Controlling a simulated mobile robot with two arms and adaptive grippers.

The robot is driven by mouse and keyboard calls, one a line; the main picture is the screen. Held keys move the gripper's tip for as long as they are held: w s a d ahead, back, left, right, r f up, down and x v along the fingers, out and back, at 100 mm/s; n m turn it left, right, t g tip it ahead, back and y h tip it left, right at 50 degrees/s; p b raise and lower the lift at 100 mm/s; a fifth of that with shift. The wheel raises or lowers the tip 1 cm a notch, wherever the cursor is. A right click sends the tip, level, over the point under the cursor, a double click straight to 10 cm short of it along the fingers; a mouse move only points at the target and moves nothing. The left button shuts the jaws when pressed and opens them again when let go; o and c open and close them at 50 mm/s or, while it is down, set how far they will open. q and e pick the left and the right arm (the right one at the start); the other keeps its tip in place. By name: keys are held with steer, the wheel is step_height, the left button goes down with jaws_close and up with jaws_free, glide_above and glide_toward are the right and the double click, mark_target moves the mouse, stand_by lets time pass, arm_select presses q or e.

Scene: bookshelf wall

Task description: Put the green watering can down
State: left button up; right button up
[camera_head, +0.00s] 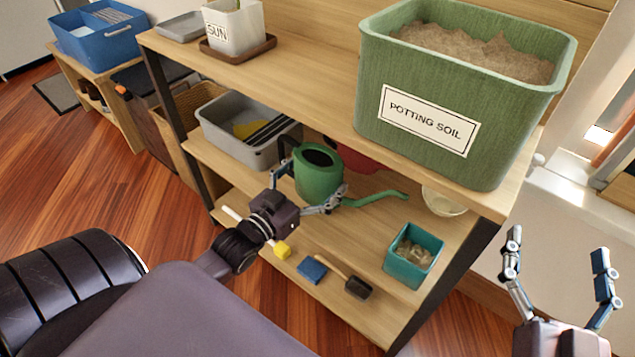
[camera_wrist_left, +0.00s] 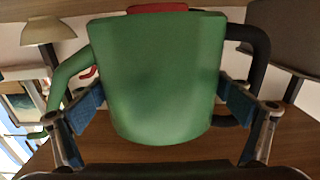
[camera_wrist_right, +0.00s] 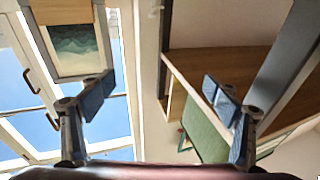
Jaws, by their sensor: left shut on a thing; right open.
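The green watering can (camera_head: 320,182) is upright at the middle shelf, its spout pointing right and its dark handle on the left. My left gripper (camera_head: 308,188) is shut on the can's body, one finger on each side. In the left wrist view the can (camera_wrist_left: 160,75) fills the space between the blue finger pads. I cannot tell whether its base touches the shelf. My right gripper (camera_head: 558,252) is open and empty, right of the shelf unit. In the right wrist view its fingers (camera_wrist_right: 160,88) are wide apart with nothing between them.
A grey bin (camera_head: 215,128) stands left of the can. A red item (camera_head: 365,160) and pale bowl (camera_head: 445,203) are behind and right. A teal pot (camera_head: 413,256), blue sponge (camera_head: 312,269) and brush (camera_head: 358,288) lie lower. The potting soil box (camera_head: 460,95) sits on top.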

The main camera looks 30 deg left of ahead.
arm_select(q)
step_height(320, 180, down, 2)
steer(key=shift+f+b, duration=0.1)
steer(key=shift+b, duration=0.35)
arm_select(e)
step_height(320, 180, up, 6)
steer(key=s+t+y, duration=0.1)
steer(key=t, duration=0.2)
steer(key=shift+s+a, duration=0.2)
steer(key=shift+s, duration=0.1)
steer(key=shift+f, duration=0.1)
arm_select(q)
steer(key=o, duration=1)
steer(key=shift+f, duration=0.2)
steer(key=shift+c, duration=0.2)
arm_select(e)
steer(key=shift+s, duration=0.1)
arm_select(q)
steer(key=shift+r, duration=0.1)
